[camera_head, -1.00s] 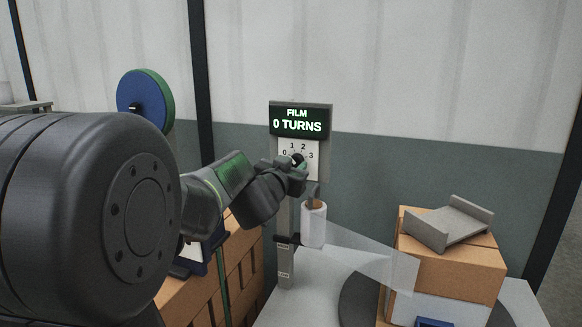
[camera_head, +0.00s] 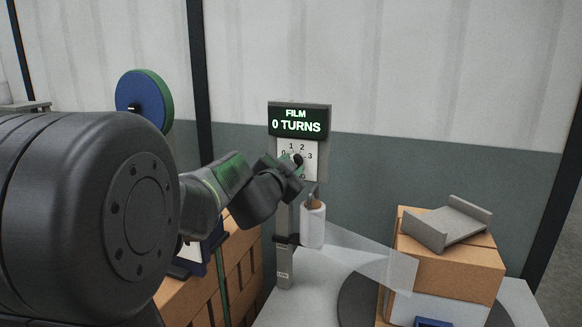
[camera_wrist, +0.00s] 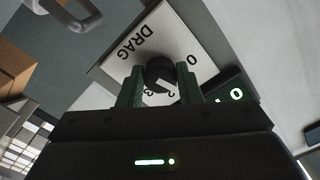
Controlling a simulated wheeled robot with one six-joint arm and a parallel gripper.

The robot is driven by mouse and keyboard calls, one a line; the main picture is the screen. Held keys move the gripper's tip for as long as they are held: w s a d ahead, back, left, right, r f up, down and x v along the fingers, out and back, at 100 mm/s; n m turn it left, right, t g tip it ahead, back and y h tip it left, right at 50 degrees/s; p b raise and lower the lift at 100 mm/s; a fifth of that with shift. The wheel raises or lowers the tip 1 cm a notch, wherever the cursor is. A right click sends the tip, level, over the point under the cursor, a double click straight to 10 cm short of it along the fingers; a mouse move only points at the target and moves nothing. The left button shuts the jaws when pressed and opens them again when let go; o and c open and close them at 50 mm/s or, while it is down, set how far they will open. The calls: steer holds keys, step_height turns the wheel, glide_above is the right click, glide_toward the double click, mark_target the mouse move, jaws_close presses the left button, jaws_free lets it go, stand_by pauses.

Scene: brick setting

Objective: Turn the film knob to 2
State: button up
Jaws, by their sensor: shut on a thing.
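The film knob (camera_head: 298,159) is a small round black knob on a white dial plate (camera_head: 286,175) marked 0, 1, 2 and 3. It also shows in the wrist view (camera_wrist: 160,72), where the plate reads DRAG on one side. My gripper (camera_wrist: 160,88) is shut on the knob, with one green finger on each side of it. In the head view my gripper (camera_head: 294,169) covers the lower part of the dial. I cannot tell clearly which mark the knob points to. The display (camera_head: 299,121) above reads FILM, 0 TURNS.
A white film roll (camera_head: 313,226) hangs just below the dial, with a translucent sheet (camera_head: 370,257) stretching right to cartons (camera_head: 455,262) on a dark turntable (camera_head: 357,300). A grey bracket (camera_head: 448,224) lies on top. Stacked brown boxes (camera_head: 245,275) stand below my arm.

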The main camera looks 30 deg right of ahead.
steer(key=shift+r+m+b, duration=0.1)
steer(key=shift+m+b, duration=0.35)
steer(key=shift+m, duration=3.15)
steer(key=o, duration=1)
steer(key=shift+c, duration=0.2)
steer(key=shift+a, duration=0.1)
steer(key=p+v, duration=0.2)
steer(key=v, duration=1.1)
steer(key=shift+s+a, duration=0.2)
steer(key=shift+a, duration=0.1)
